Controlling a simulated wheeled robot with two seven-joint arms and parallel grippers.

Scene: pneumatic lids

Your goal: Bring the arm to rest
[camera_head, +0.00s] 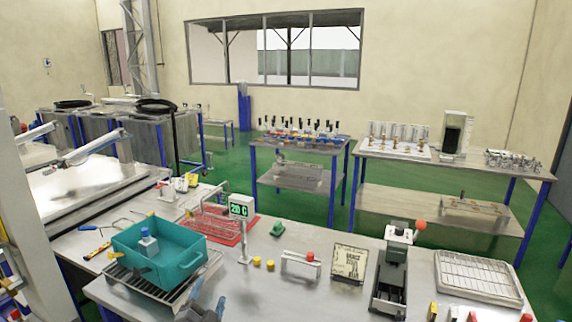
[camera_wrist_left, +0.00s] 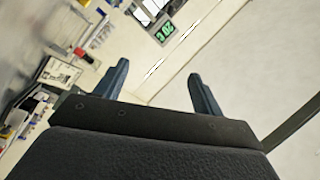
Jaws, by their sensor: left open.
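My left gripper (camera_head: 208,304) shows at the bottom edge of the head view, just right of the teal bin's rack. Only its bluish fingers show there; the rest of the arm is out of the picture. In the left wrist view the two fingers (camera_wrist_left: 158,70) stand well apart with nothing between them, so it is open and empty. My right gripper is in neither view.
A teal bin (camera_head: 183,243) holds a small bluish object on a dark rack. Nearby on the metal bench are a green display (camera_head: 240,209), yellow knobs (camera_head: 257,261), a grey press-like device (camera_head: 391,272) and a wire tray (camera_head: 478,275). Bench surface between them is partly clear.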

